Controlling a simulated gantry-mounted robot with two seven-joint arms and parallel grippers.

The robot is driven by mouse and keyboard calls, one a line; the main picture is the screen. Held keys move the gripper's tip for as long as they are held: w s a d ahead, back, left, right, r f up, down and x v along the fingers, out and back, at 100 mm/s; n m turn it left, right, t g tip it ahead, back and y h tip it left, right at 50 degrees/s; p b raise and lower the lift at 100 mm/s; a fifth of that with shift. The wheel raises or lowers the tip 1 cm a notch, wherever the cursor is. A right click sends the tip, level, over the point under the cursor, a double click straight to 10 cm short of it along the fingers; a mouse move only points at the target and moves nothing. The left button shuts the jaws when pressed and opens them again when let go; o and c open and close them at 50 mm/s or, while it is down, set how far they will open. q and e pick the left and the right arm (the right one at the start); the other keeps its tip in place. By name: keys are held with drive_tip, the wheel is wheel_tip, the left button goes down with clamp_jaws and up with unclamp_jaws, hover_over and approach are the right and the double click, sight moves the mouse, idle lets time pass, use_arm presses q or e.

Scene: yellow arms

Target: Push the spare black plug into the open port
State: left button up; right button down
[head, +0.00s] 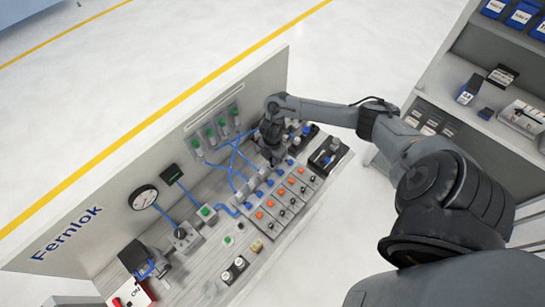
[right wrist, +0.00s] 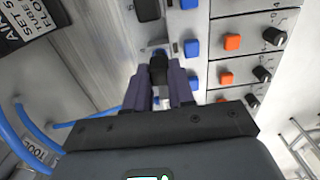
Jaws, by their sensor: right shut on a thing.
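In the head view, my right gripper (head: 272,158) reaches down over the back edge of the row of modules on the bench panel. In the right wrist view, its two dark fingers (right wrist: 162,82) are shut on the black plug (right wrist: 158,69), which sits between their tips. The plug's front end points at the pale module face beside a blue button (right wrist: 191,48). Whether the plug touches the face or is inside the open port I cannot tell; the port is hidden behind the plug. In the head view the plug is hidden by the gripper. My left gripper is not in view.
Blue tubes (head: 232,160) run close to my right gripper from the upright back panel (head: 110,215). Modules with orange buttons (head: 270,203) and black knobs stand beside it. A gauge (head: 143,197) is at the left. A shelf unit (head: 440,85) stands at the right.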

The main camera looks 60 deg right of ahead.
drive_tip(key=shift+f, duration=0.45)
idle(0.6)
drive_tip(key=shift+f+b, duration=0.65)
drive_tip(key=c, duration=0.9)
unclamp_jaws()
drive_tip(key=shift+r, duration=0.1)
drive_tip(key=shift+r+p, duration=0.6)
drive_tip(key=shift+p, duration=0.1)
wheel_tip(320, 180, up, 8)
drive_tip(key=p, duration=0.7)
drive_tip(key=shift+f+p, duration=0.1)
drive_tip(key=shift+p, duration=0.25)
